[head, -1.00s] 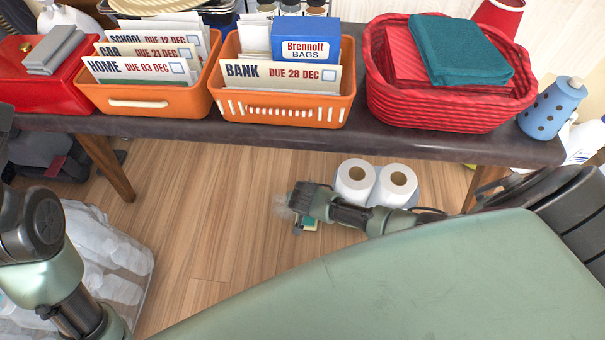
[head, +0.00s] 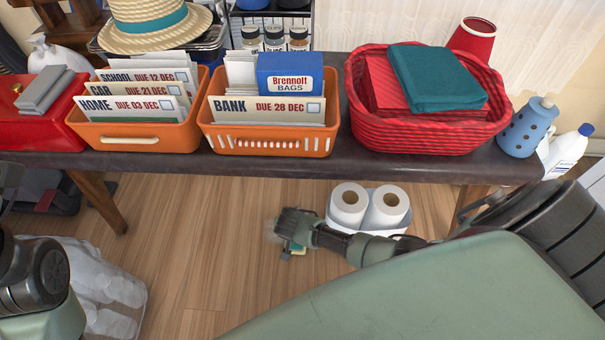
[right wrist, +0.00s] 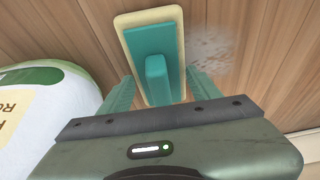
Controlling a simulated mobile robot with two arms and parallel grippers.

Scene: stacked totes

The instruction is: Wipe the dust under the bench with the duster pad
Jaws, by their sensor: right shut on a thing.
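The duster pad (right wrist: 138,25), a teal block with a cream rim and upright teal handle, lies on or just above the wooden floor; I cannot tell if it touches. My right gripper (right wrist: 158,92) is shut on its handle. In the head view, my right gripper (head: 290,238) reaches low under the front of the bench (head: 330,163), and little of the pad (head: 298,252) shows below it. A pale patch of dust (right wrist: 212,45) lies just right of the pad in the right wrist view, and faintly beside the gripper in the head view (head: 269,231). My left gripper is out of view.
A white tub (head: 335,228) with toilet rolls (head: 349,203) stands close right of the right gripper. Clear bags of bottles (head: 110,290) lie at left. Bench legs (head: 98,200) stand at both sides. Orange letter bins (head: 270,142) and a red basket (head: 425,140) stand on the bench. Floor left of the gripper is clear.

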